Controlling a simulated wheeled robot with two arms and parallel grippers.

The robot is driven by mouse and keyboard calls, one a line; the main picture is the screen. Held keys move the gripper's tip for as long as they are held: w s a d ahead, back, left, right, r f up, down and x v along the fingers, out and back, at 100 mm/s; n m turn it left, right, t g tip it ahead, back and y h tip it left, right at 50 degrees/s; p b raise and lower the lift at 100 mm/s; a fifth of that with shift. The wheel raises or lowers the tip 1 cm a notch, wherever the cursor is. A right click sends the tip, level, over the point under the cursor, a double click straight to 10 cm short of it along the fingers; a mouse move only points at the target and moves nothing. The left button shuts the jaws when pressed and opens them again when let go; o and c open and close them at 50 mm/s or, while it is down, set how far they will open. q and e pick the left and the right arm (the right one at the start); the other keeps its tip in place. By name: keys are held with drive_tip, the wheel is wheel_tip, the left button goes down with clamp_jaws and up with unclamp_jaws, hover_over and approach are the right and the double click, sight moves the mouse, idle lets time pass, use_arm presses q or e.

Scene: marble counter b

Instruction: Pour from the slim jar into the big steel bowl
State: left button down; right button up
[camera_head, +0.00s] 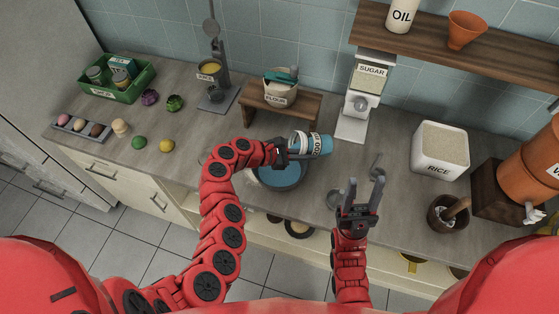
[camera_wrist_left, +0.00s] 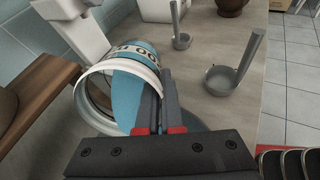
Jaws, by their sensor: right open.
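The slim jar (camera_head: 319,146) is a light blue and white vessel with a lettered band, lying nearly on its side in the air. My left gripper (camera_head: 289,150) is shut on it, and the left wrist view shows the fingers against the jar's wall (camera_wrist_left: 122,100) by its white rim. The big bowl (camera_head: 281,178), blue-grey inside, stands on the counter below the jar and gripper, its far side partly hidden by them. No falling stream is visible. My right gripper (camera_head: 361,194) is open and empty, right of the bowl over the counter's front.
A flour container (camera_head: 279,92) on a wooden stand and a sugar dispenser (camera_head: 363,88) stand behind. The rice bin (camera_head: 439,150) and a mortar (camera_head: 447,213) stand at right. Small produce (camera_head: 139,142) sits at left.

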use_arm(q)
drive_tip(key=shift+d+r+p, duration=0.1)
drive_tip(key=shift+r+p, duration=0.7)
drive_tip(key=shift+p, duration=0.3)
drive_tip(key=shift+d+f+y, duration=0.1)
drive_tip(key=shift+f+y, duration=0.1)
drive_tip(key=shift+y, duration=0.7)
drive_tip(key=shift+d+r+g+y, duration=0.1)
drive_tip(key=shift+r+g+y, duration=0.3)
drive_tip(key=shift+y, duration=0.4)
